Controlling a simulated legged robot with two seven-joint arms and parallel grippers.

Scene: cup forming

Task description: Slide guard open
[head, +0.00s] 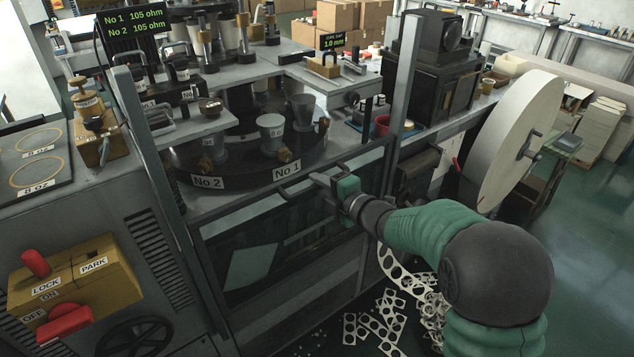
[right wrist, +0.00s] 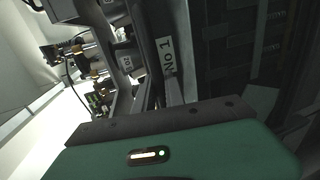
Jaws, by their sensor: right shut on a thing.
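The guard (head: 262,236) is a clear panel in a dark frame between two grey uprights at the machine's front. It sits low, with its top edge below the turntable's No 1 and No 2 labels, and the turntable shows open above it. My right gripper (head: 326,184) is shut on the guard's handle (head: 316,178) near the top edge. In the right wrist view the green gripper body (right wrist: 180,150) fills the bottom, and the grip itself is hidden. My left gripper is not in view.
The turntable (head: 245,168) carries several cups. A lever box (head: 75,275) with LOCK, PARK, ON and OFF labels stands at lower left. A large paper roll (head: 515,140) stands at right. Punched paper scrap (head: 385,320) lies below my right arm.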

